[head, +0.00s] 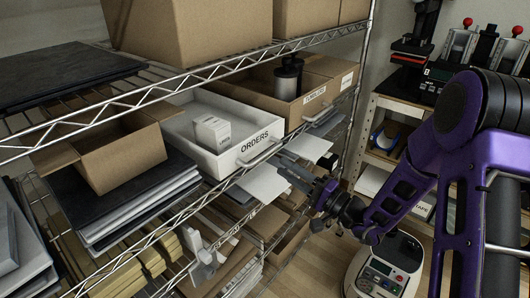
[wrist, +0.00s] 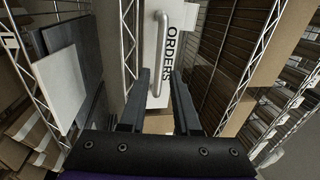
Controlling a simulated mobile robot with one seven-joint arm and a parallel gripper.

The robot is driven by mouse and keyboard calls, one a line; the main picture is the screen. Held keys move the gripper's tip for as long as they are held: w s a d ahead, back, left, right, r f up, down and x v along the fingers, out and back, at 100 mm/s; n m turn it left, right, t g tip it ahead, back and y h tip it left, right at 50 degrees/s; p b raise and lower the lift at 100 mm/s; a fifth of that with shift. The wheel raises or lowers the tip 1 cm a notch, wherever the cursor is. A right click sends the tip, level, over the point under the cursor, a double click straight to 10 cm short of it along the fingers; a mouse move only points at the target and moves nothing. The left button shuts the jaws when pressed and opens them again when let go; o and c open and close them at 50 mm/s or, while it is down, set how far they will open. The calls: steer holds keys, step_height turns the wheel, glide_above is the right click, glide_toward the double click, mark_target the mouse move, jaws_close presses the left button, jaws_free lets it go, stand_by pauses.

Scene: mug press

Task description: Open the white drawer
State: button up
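The white drawer (head: 222,158), labelled ORDERS, sits on the middle wire shelf with its front near the shelf's edge. Its bar handle (head: 262,152) is on the front face. In the wrist view, the drawer front (wrist: 178,70) and the handle (wrist: 158,55) are straight ahead. My gripper (head: 300,172) is open in front of the drawer, to the right of the handle in the head view. In the wrist view, the handle's lower end appears between the two fingers (wrist: 158,84). No grip on it shows, and I cannot tell the remaining depth gap.
A small white box (head: 212,132) lies in the drawer. A cardboard bin (head: 315,97) stands to its right and an open cardboard box (head: 118,160) to its left. The wire shelf rail (head: 225,185) runs below the drawer front. A white machine (head: 388,268) stands low at right.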

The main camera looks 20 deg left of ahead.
mark_target(265, 154)
steer(key=x, duration=0.7)
steer(key=shift+w+a+p, duration=0.1)
steer(key=shift+a+p, duration=0.25)
steer(key=shift+a, duration=0.05)
jaws_close()
steer(key=shift+r, duration=0.1)
stand_by(0.8)
